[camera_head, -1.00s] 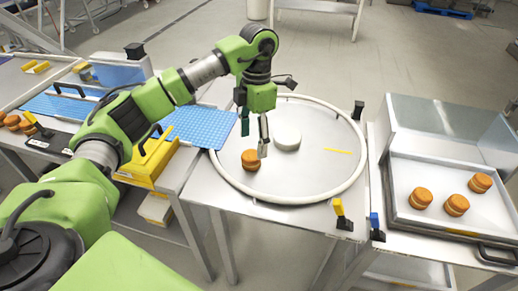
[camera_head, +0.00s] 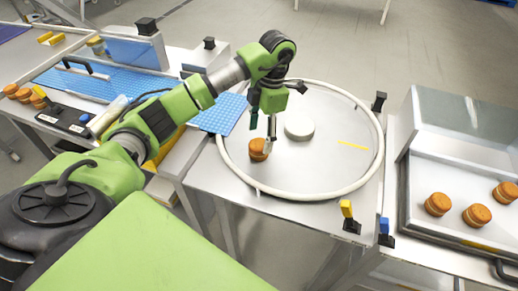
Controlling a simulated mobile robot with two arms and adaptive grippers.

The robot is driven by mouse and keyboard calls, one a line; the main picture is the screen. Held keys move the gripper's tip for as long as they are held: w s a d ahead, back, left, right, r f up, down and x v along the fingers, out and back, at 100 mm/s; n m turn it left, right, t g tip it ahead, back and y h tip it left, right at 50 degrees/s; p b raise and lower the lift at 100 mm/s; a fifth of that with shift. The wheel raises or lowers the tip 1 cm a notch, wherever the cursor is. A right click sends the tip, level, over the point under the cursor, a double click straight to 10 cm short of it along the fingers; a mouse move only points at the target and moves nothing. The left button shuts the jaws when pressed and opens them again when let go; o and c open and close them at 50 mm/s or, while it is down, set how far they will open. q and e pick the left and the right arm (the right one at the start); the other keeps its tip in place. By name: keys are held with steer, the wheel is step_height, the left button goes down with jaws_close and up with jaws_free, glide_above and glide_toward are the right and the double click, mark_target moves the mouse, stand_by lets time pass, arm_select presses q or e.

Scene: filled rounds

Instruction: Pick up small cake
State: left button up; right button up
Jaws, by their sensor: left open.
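A small round cake (camera_head: 258,150), golden brown with a pale band, sits near the left side of a round grey turntable (camera_head: 320,178) with a white rim. My left gripper (camera_head: 264,136) is open and points down just above the cake. One finger shows at the cake's upper right and overlaps its edge in the picture. I cannot tell whether it touches. More cakes (camera_head: 438,204) lie apart on a metal tray (camera_head: 420,222) at the right. Several similar cakes (camera_head: 24,95) stand at the far left. My right gripper is out of view.
An upright metal panel (camera_head: 465,125) stands behind the right tray.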

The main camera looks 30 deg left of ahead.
mark_target(259, 144)
arm_select(q)
steer(key=shift+s+f+p, duration=0.25)
steer(key=shift+f+p, duration=0.5)
steer(key=shift+f, duration=0.05)
step_height(259, 144, down, 3)
steer(key=shift+s+a+r+p, duration=0.1)
steer(key=shift+r+p, duration=0.1)
steer(key=shift+p, duration=0.25)
steer(key=shift+f, duration=0.45)
steer(key=c, duration=0.8)
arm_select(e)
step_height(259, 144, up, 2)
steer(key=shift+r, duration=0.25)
